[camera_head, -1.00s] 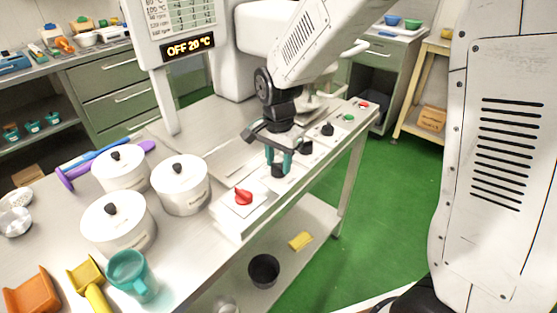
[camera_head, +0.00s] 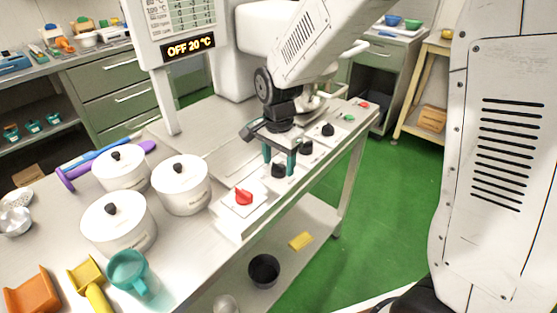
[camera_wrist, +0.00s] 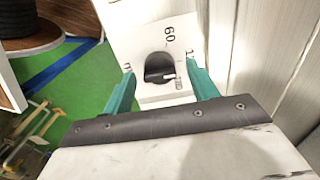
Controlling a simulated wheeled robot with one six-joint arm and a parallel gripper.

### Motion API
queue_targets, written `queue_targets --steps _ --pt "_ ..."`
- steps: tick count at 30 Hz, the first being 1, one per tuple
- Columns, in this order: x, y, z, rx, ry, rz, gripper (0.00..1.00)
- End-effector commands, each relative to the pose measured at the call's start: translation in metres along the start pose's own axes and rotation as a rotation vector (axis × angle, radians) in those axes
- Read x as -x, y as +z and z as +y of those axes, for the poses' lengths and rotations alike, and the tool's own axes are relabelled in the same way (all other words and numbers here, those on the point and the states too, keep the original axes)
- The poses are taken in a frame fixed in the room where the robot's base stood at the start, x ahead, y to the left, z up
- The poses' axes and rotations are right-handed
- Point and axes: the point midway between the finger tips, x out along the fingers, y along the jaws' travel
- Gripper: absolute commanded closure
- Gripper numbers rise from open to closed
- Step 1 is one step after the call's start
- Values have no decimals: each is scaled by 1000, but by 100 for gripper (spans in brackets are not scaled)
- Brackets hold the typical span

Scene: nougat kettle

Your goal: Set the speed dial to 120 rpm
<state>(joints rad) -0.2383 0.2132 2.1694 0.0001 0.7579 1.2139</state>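A black dial (camera_head: 279,171) sits on the white control strip along the table's front edge. In the wrist view the same dial (camera_wrist: 158,68) shows a pale mark on its knob, beside a plate printed "60" and a partly hidden number starting with 1. My gripper (camera_head: 279,163) is open, its teal fingers on either side of the dial; in the wrist view its tips (camera_wrist: 159,64) stand apart from the knob with gaps showing. Whether they are level with the knob is hard to tell. The display (camera_head: 188,47) reads "OFF 20 °C".
A red knob (camera_head: 244,197) sits nearer on the strip, with more black knobs (camera_head: 306,147) (camera_head: 327,130), a green button (camera_head: 348,117) and a red button (camera_head: 363,105) farther along. White lidded pots (camera_head: 181,186) and a teal mug (camera_head: 131,272) stand to the left.

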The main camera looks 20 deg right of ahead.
Motion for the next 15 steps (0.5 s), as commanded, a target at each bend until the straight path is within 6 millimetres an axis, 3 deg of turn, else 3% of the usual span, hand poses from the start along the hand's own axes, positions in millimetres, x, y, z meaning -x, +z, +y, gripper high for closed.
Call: queue_targets --steps 5,15 --pt "6 0 0 0 -1 1 41" --pt "61 0 -1 0 -3 1 41"
